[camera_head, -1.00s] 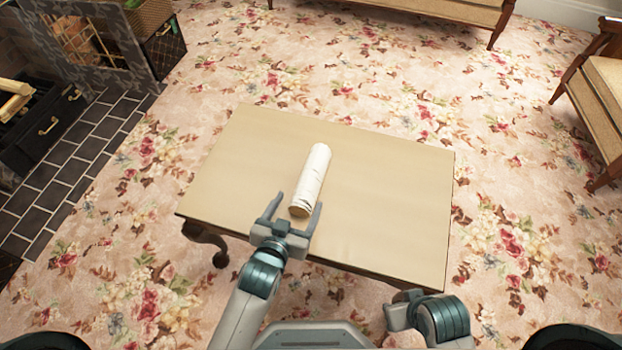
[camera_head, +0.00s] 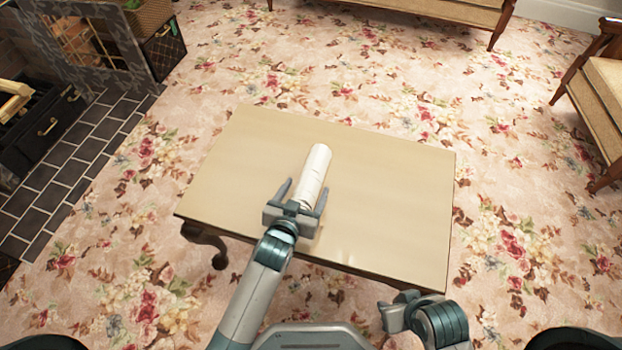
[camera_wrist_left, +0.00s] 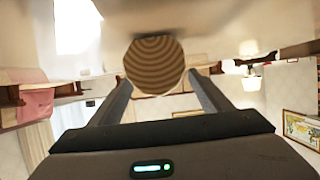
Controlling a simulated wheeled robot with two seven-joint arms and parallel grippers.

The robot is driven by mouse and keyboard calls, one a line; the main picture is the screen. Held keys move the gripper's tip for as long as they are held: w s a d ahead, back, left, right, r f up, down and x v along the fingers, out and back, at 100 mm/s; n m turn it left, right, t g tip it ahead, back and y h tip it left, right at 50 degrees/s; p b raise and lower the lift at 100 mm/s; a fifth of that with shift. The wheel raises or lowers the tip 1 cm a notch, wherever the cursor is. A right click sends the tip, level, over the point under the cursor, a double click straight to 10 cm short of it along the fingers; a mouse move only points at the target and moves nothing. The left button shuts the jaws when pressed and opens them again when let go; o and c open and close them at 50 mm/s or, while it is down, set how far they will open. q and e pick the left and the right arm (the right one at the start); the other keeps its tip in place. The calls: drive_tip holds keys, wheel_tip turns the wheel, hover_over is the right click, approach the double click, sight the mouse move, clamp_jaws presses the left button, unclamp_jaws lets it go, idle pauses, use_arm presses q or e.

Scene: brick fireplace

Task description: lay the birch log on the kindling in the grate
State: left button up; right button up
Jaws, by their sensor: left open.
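The white birch log (camera_head: 314,172) lies on the tan table, pointing away from me. My left gripper (camera_head: 305,187) is open, its two fingers on either side of the log's near part. In the left wrist view the log's round ringed end (camera_wrist_left: 154,64) shows between the spread fingers; I cannot tell whether they touch it. Pale sticks, seemingly the kindling (camera_head: 14,102), show at the left edge in the dark grate (camera_head: 40,128), partly cut off. My right gripper (camera_head: 396,312) is low near the table's front edge, and its jaws are unclear.
The table (camera_head: 390,200) is otherwise bare. A dark tiled hearth (camera_head: 75,155) lies to the left, with a fire screen (camera_head: 95,45) and a basket (camera_head: 150,15) beyond. Open floral carpet lies between table and hearth. A chair (camera_head: 600,90) stands at the right.

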use_arm(q)
drive_tip(key=x, duration=0.3)
drive_tip(key=shift+w+f, duration=0.1)
drive_tip(key=shift+f, duration=0.15)
drive_tip(key=shift+w+d+f, duration=0.1)
drive_tip(key=shift+w, duration=0.25)
use_arm(e)
drive_tip(key=shift+w+a+t+y, duration=0.3)
drive_tip(key=shift+a+t, duration=0.1)
drive_tip(key=shift+a, duration=0.1)
drive_tip(key=shift+s+f, duration=0.1)
drive_tip(key=shift+s, duration=0.1)
